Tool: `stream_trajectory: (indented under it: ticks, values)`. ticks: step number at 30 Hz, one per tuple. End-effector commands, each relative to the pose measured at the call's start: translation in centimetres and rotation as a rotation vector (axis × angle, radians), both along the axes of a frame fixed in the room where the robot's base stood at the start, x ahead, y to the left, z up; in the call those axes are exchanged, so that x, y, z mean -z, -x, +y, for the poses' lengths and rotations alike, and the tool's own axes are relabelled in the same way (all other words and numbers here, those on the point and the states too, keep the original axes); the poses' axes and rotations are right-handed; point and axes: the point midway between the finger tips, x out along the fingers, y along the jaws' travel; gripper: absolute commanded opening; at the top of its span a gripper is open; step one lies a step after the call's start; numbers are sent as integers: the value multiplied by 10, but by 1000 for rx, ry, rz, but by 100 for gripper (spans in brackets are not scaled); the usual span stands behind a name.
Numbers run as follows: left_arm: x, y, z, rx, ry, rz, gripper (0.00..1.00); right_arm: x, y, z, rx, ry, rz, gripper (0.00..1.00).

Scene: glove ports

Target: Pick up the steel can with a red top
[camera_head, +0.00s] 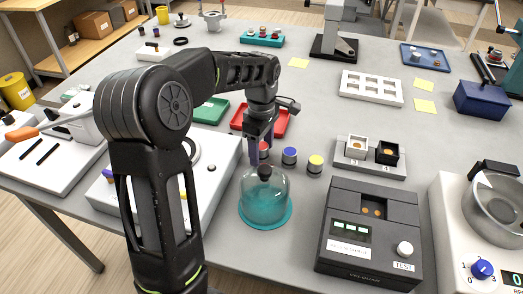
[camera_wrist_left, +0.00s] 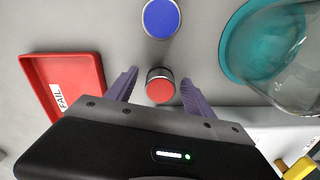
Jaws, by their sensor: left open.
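The steel can with a red top (camera_head: 264,149) stands upright on the grey table, left of a blue-topped can (camera_head: 289,156) and a yellow-topped can (camera_head: 315,165). My left gripper (camera_head: 258,150) points down at it and partly hides it. In the left wrist view, the red-topped can (camera_wrist_left: 160,88) shows between the two purple fingers of the open left gripper (camera_wrist_left: 160,76), with a gap on each side. The blue-topped can (camera_wrist_left: 161,18) stands apart, beyond the fingertips. My right gripper is in neither view.
A teal-based glass dome (camera_head: 265,200) stands close in front of the cans. A red tray (camera_head: 283,122) marked FAIL in the wrist view (camera_wrist_left: 66,84) lies behind. A dark tester box (camera_head: 369,232) and a small holder (camera_head: 369,166) stand to the right.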

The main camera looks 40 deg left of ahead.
Motion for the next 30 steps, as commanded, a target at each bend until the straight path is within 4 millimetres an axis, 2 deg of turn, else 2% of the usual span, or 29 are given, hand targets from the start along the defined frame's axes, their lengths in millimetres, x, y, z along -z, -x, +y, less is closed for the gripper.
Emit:
stream_trajectory:
  ticks: [18, 30]
  values:
    - [1, 0, 0, 0, 0, 0, 61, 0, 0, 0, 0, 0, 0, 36]
    - [1, 0, 0, 0, 0, 0, 28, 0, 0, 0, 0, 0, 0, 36]
